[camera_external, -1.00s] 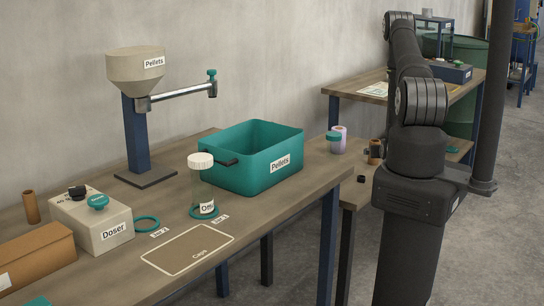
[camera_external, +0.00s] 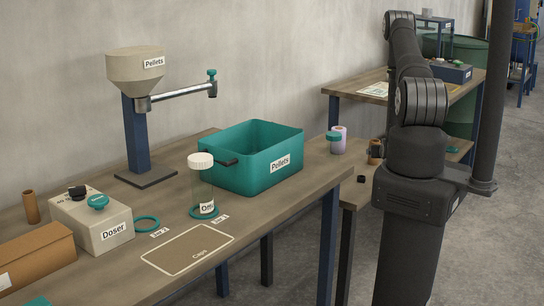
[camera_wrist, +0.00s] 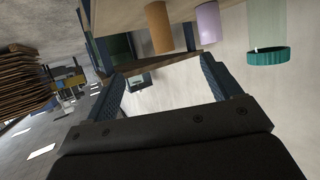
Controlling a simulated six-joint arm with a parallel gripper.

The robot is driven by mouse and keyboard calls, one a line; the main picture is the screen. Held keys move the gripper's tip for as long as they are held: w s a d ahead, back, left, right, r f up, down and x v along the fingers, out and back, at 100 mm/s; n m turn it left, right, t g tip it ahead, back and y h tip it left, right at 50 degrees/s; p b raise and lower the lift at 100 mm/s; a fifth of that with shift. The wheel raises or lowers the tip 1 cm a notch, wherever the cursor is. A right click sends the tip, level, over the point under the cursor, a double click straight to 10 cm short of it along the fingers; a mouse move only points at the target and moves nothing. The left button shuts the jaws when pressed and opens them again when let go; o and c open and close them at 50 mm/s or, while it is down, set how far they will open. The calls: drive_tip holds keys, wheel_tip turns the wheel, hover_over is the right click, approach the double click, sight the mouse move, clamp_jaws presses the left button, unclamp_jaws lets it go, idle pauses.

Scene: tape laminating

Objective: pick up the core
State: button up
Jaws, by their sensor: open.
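A brown cardboard core (camera_wrist: 159,28) shows in the wrist view, above and ahead of my fingers. It also shows in the external view (camera_external: 374,153), partly covered by my arm. My gripper (camera_wrist: 162,67) is open and empty in the wrist view. The core is apart from both fingers, beyond the gap between their tips. In the external view my arm hides most of the gripper. A second brown tube (camera_external: 31,207) stands at the far left of the bench.
A purple roll (camera_wrist: 208,22) stands beside the core, and a clear piece with a teal rim (camera_wrist: 267,57) is farther right. On the bench are a teal pellets bin (camera_external: 230,174), a capped jar (camera_external: 201,178), a doser box (camera_external: 90,221) and a hopper (camera_external: 136,65).

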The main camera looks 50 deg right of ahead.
drive_tip(key=shift+c, duration=1.2)
drive_tip(key=g+y, duration=0.5)
drive_tip(key=y, duration=0.2)
approach(374, 141)
drive_tip(key=shift+n+y, duration=0.3)
drive_tip(key=x, duration=0.8)
drive_tip(key=shift+w+d+f, duration=0.1)
drive_tip(key=shift+d+f, duration=0.05)
drive_tip(key=shift+d, duration=0.15)
drive_tip(key=shift+s+x, duration=0.15)
drive_tip(key=shift+x, duration=1.2)
drive_tip(key=shift+s+x, duration=0.1)
drive_tip(key=shift+x, duration=1.2)
drive_tip(key=shift+d, duration=0.1)
drive_tip(key=shift+c, duration=0.2)
drive_tip(key=c, duration=1)
